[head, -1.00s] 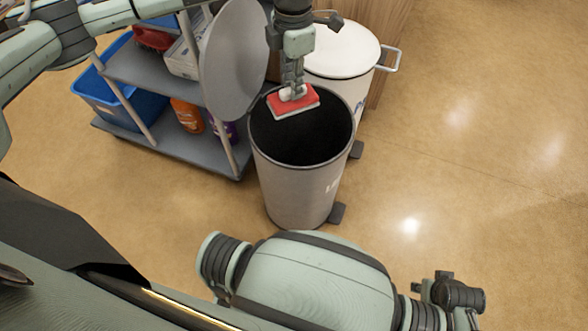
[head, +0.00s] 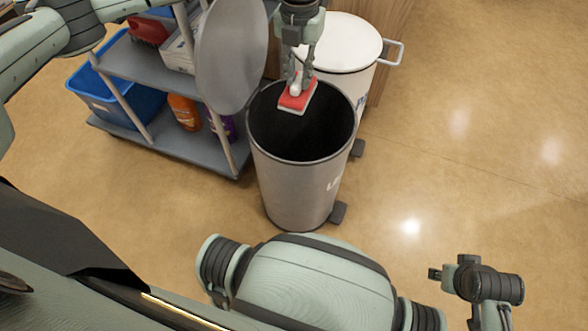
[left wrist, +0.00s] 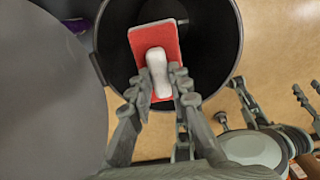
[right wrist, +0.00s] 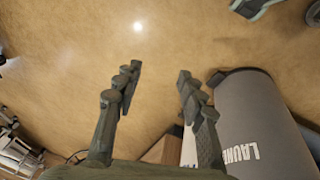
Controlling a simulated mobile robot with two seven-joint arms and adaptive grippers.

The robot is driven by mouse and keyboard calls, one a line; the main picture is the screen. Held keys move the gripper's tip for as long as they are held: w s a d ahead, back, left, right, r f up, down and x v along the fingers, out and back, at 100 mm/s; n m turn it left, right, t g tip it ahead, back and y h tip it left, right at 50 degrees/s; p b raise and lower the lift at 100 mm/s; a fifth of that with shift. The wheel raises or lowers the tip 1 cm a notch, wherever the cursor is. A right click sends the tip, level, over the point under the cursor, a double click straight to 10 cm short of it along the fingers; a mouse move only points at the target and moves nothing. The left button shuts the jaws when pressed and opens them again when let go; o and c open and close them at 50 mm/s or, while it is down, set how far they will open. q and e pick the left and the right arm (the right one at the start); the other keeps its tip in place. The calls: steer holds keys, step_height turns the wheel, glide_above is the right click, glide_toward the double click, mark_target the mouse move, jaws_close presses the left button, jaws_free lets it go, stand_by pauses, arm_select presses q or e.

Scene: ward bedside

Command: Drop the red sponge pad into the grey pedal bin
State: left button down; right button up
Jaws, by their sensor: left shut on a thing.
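The red sponge pad (head: 305,97) has a pale underside and a white grip (left wrist: 157,72). My left gripper (head: 297,82) is shut on the white grip and holds the pad over the mouth of the grey pedal bin (head: 295,190), towards its back rim. The pad (left wrist: 170,38) also shows over the dark inside of the bin in the left wrist view. The bin's round lid (head: 230,60) stands open on the left. My right gripper (right wrist: 158,78) is open and empty over bare floor, low at the right in the head view (head: 436,274).
A white lidded bin (head: 342,42) with a side handle stands close behind the grey bin. A grey trolley (head: 165,142) with a blue tub (head: 90,88) and bottles (head: 185,112) stands to the left. The floor on the right is clear.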

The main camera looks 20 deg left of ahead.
arm_select(q)
steer(key=shift+f, duration=0.6)
arm_select(e)
steer(key=shift+r, duration=0.85)
arm_select(q)
steer(key=c, duration=1.3)
jaws_free()
steer(key=shift+c, duration=0.2)
step_height(320, 180, up, 12)
steer(key=shift+s, duration=0.1)
arm_select(e)
steer(key=shift+s, duration=0.1)
